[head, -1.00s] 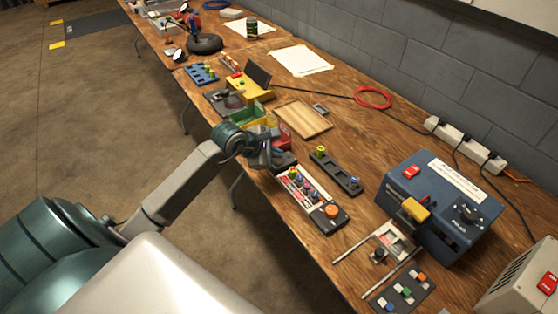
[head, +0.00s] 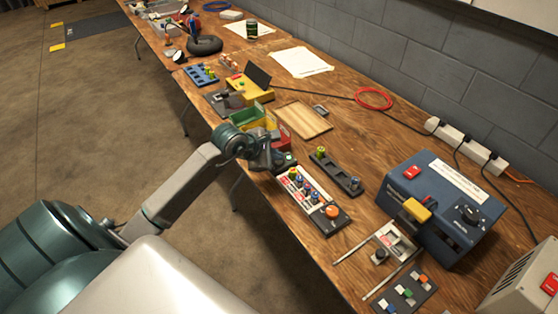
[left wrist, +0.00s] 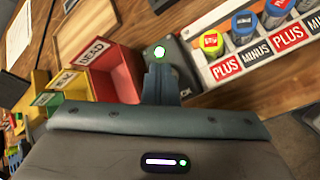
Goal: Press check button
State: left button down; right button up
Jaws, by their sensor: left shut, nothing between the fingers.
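In the head view the green light (head: 288,157) shows just past my fingers. My left gripper (head: 279,164) is shut and empty, low over the table's near edge. In the left wrist view its fingertips (left wrist: 161,72) are just below the button in the picture and cover part of the box. I cannot tell whether they touch it. My right gripper is not in view.
A tray (head: 312,199) labelled PLUS and MINUS holds several coloured cells and has an orange button (head: 333,211). A red bin (left wrist: 118,72) marked DEAD stands beside the box. A black holder (head: 338,174) lies behind the tray. A blue machine (head: 440,208) stands at right.

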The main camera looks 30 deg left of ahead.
aim_at(276, 164)
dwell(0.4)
pick_arm(q)
jog(key=shift+r+p, duration=0.3)
jog(key=shift+r, duration=0.45)
notch_tip(276, 164, up, 5)
jog(key=shift+p, duration=1.2)
